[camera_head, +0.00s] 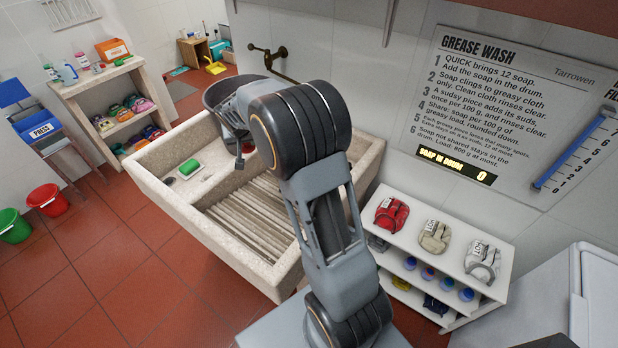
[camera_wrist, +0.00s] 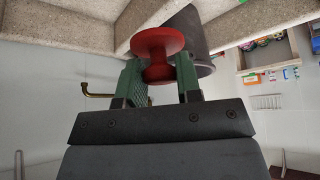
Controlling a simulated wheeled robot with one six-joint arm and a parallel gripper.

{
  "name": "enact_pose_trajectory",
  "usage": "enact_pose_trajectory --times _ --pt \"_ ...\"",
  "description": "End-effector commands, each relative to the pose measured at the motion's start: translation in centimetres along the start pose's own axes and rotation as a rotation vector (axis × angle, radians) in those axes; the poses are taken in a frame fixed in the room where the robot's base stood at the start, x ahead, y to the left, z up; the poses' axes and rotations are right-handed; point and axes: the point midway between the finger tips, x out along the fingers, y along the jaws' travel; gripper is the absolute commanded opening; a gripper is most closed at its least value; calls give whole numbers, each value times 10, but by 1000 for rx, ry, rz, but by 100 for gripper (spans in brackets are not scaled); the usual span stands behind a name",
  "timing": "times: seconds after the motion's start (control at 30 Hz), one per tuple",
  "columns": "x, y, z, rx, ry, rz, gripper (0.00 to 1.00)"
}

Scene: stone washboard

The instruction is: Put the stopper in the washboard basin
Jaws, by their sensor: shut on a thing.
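The stone washboard basin (camera_head: 165,208) stands in the middle of the head view, with a ribbed slope on its right part. A small dark round spot, perhaps the drain, shows on its floor at the left near a green soap bar (camera_head: 188,168). My gripper (camera_wrist: 159,64) has green fingers shut on the red stopper (camera_wrist: 158,40), a wide round disc with a narrower neck. In the head view my arm's end is over the back part of the basin and mostly hides the stopper. The basin's pale stone also shows in the wrist view (camera_wrist: 75,28).
A dark grey tub (camera_head: 218,92) stands at the basin's back, close behind my gripper. A white shelf (camera_head: 452,262) with cloth bundles stands at the right. A brass tap (camera_head: 270,58) is on the wall. Red and green buckets (camera_head: 47,198) stand on the floor at the left.

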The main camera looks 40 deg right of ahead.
Motion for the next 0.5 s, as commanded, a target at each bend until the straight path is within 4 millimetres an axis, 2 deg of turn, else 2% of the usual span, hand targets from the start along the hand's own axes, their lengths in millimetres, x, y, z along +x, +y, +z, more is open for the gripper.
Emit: enact_pose_trajectory --times 0.03,0.2,0.4,0.5 --pt "51 15 -4 21 -5 16 9" --pt "146 67 -38 57 -16 38 9" --pt "235 133 -54 76 -18 37 9" --pt "267 162 -54 81 -16 31 9"
